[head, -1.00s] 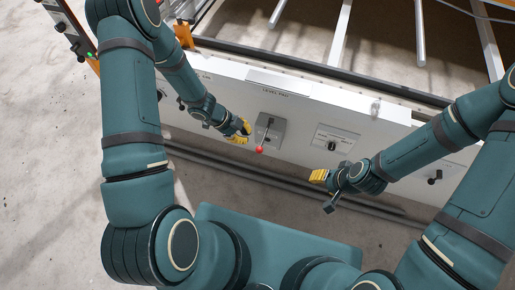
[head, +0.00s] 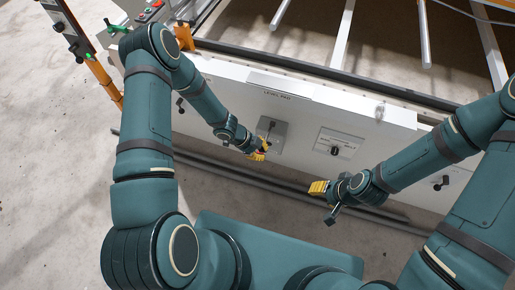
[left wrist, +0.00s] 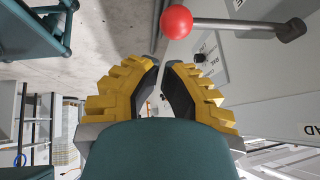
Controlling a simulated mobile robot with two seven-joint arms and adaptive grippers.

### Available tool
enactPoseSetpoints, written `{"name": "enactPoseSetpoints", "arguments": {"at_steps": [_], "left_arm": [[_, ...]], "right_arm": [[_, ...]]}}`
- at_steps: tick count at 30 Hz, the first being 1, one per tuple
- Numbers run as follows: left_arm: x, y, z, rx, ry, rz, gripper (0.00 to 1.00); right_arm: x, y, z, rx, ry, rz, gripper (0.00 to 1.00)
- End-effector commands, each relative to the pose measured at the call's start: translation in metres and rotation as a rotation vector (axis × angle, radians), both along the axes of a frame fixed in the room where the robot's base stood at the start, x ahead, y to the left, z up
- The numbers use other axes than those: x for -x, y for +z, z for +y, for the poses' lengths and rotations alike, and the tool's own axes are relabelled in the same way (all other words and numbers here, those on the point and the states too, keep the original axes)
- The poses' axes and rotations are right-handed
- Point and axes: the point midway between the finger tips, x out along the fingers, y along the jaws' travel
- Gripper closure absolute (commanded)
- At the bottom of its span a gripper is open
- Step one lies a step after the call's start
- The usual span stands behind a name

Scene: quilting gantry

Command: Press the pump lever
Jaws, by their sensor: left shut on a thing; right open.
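The pump lever is a thin metal rod with a red ball knob (left wrist: 176,22) in the left wrist view. Its rod runs right to a dark pivot (left wrist: 290,30). In the head view its grey mounting plate (head: 276,135) is on the white panel, and my gripper largely hides the knob. My left gripper (head: 258,150) is at the lever. In the left wrist view its yellow and black fingers (left wrist: 160,66) are nearly together, with the knob just past their tips; I see nothing between them. My right gripper (head: 318,187) is open, in front of the panel to the right.
The white front panel (head: 225,85) has a label above the lever plate. A labelled plate with a black knob (head: 335,150) is to the right. Dark rails (head: 300,190) run low along the panel. Push buttons (head: 150,10) sit top left. The concrete floor (head: 50,170) on the left is clear.

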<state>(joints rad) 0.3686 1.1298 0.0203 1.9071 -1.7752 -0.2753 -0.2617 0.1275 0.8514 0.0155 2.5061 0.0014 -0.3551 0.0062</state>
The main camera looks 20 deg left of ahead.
Motion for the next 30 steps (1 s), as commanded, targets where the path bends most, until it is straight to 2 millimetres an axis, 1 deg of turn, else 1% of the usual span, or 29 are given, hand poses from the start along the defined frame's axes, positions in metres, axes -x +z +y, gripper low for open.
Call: {"name": "enactPoseSetpoints", "arguments": {"at_steps": [1,6,19,25,30], "left_arm": [[-0.001,-0.006,0.001,0.001,-0.001,0.001,1.00],[-0.003,-0.015,0.003,0.001,0.001,0.001,1.00],[-0.003,-0.017,0.003,0.001,0.000,0.000,1.00],[-0.001,-0.025,0.003,0.001,-0.002,0.000,1.00],[-0.001,-0.028,0.003,0.001,-0.001,0.001,1.00]], "right_arm": [[0.000,-0.002,0.000,0.000,0.001,0.001,0.53],[0.001,-0.003,0.000,0.000,0.002,0.002,0.53],[0.001,-0.003,0.000,0.000,0.002,0.002,0.53],[0.003,-0.010,0.001,-0.002,0.005,0.007,0.53],[0.004,-0.013,0.001,-0.002,0.007,0.009,0.53]]}}
